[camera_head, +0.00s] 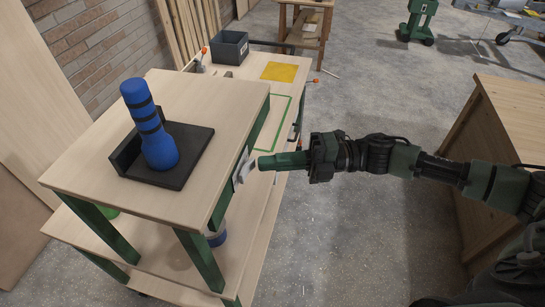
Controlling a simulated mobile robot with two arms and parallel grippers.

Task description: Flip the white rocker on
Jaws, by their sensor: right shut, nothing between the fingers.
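A light plate with the white rocker (242,169) is fixed on the green side frame at the right edge of the raised wooden shelf (215,105). It is seen nearly edge-on, so I cannot tell the rocker's position. My right gripper (266,162) comes in from the right, with its green fingers shut and empty. Its fingertips point left at the plate and are very close to it. I cannot tell whether they touch. My left gripper is not in view.
A blue bottle-like object (152,125) stands in a black holder (190,157) on the shelf. Behind are a dark grey bin (230,48) and a yellow sheet (279,72) on the workbench. A wooden cabinet (515,105) stands at right. The floor between is clear.

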